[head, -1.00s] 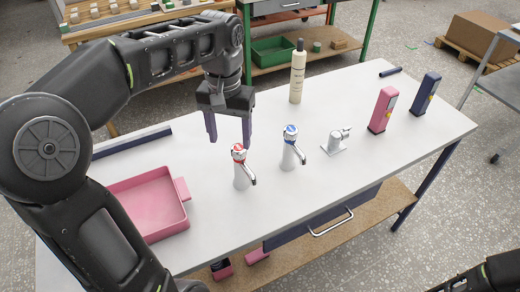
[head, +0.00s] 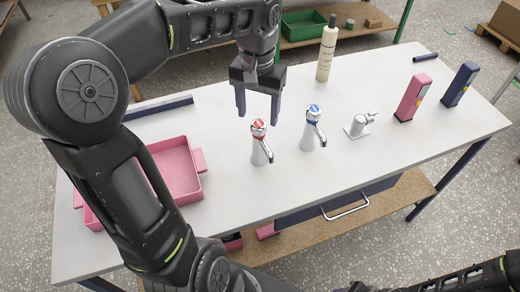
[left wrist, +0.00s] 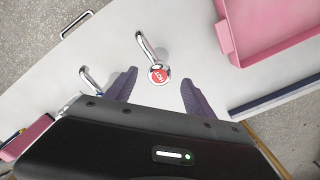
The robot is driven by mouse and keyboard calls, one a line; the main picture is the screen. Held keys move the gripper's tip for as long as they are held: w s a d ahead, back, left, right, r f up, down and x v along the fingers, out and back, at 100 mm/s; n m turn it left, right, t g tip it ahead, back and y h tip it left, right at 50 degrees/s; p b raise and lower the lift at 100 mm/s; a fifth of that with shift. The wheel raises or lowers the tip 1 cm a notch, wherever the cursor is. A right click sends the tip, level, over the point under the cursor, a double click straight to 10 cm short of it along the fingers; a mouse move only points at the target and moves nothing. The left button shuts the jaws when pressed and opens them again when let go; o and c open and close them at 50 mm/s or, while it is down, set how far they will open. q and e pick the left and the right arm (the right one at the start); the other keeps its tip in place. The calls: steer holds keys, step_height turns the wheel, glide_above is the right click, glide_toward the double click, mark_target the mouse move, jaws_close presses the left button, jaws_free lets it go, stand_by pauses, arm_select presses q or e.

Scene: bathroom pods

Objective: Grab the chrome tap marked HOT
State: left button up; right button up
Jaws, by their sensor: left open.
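The chrome tap with the red cap (head: 261,151) stands upright on the white table. Its cap reads HOT in the left wrist view (left wrist: 159,75). My left gripper (head: 258,117) is open and points down, just behind and above this tap in the head view. In the left wrist view the tap's cap shows between the two fingertips (left wrist: 159,79), with no visible contact. A similar tap with a blue cap (head: 309,132) stands to the right; in the left wrist view it is partly hidden by my gripper.
A pink tray (head: 176,176) lies left of the taps, with a dark bar (head: 160,109) behind it. To the right are a small chrome fitting (head: 359,126), a pink dispenser (head: 413,98) and a navy one (head: 460,84). A cream bottle (head: 327,52) stands behind.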

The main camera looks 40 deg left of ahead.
mark_target(258, 125)
arm_select(q)
steer(key=shift+f+p, duration=0.65)
steer(key=shift+f, duration=2)
jaws_close()
steer(key=shift+r, duration=0.1)
